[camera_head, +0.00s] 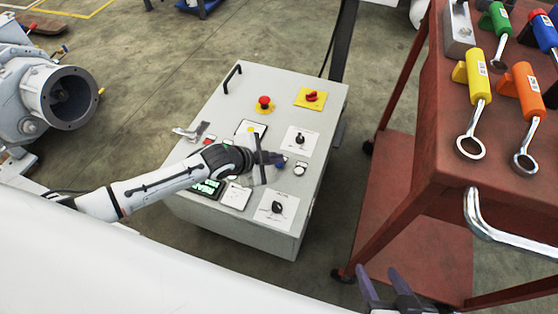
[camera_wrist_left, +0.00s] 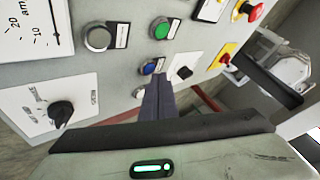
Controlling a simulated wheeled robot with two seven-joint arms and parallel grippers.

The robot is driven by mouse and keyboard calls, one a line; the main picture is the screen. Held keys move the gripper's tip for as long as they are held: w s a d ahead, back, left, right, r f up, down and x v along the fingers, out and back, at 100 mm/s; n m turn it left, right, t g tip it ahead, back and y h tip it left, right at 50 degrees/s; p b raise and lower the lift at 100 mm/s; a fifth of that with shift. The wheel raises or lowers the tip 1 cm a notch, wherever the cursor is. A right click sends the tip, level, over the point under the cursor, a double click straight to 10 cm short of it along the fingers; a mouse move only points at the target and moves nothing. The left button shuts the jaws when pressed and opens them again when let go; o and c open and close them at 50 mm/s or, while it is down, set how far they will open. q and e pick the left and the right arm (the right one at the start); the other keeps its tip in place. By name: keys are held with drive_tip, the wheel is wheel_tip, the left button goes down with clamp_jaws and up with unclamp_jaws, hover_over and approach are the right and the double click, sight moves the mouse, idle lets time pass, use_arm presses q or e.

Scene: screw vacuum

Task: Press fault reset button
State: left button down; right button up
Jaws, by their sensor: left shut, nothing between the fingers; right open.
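The control panel (camera_head: 272,88) is a light grey sloped box with buttons, knobs and a small screen. My left gripper (camera_head: 277,159) is over its right-middle part, fingers together and empty. In the left wrist view, the closed fingertips (camera_wrist_left: 162,80) are just beside a blue button (camera_wrist_left: 150,68); I cannot tell whether they touch it. A green button (camera_wrist_left: 160,28) and a whitish button (camera_wrist_left: 97,38) are further off. The labels are too small to read, so I cannot tell which one is fault reset. My right gripper (camera_head: 388,288) is open and empty at the bottom edge.
A red emergency stop (camera_head: 264,103) and a red switch on a yellow plate (camera_head: 312,97) are on the panel's far part. A black knob (camera_head: 277,207) is near its front. A red tool cart (camera_head: 440,150) with wrenches stands right. Grey machinery (camera_head: 30,100) stands left.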

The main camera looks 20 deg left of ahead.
sight(276, 170)
use_arm(q)
drive_tip(key=shift+r, duration=0.3)
use_arm(e)
drive_tip(key=shift+r, duration=0.2)
use_arm(q)
wheel_tip(276, 170, up, 5)
drive_tip(key=p, duration=0.5)
use_arm(e)
wheel_tip(276, 170, up, 5)
drive_tip(key=shift+r, duration=0.1)
use_arm(q)
drive_tip(key=shift+f, duration=0.1)
drive_tip(key=s+d+r+n+h+p, duration=0.2)
drive_tip(key=s+d+n+p, duration=0.2)
drive_tip(key=s+d, duration=0.6)
drive_tip(key=s+a+r+n+y+p, duration=0.1)
drive_tip(key=s+a+n, duration=0.3)
drive_tip(key=s, duration=0.3)
drive_tip(key=s+a+r+n+y+p, duration=0.1)
drive_tip(key=s+a+n+y, duration=0.1)
drive_tip(key=s+a+n, duration=0.2)
drive_tip(key=s+a, duration=0.1)
drive_tip(key=s, duration=0.2)
drive_tip(key=shift+s+r+p, duration=0.3)
drive_tip(key=shift+r+p, duration=0.1)
use_arm(e)
drive_tip(key=shift+s+d+r+g+h, duration=0.25)
drive_tip(key=shift+d+r, duration=0.25)
drive_tip(key=shift+r, duration=0.25)
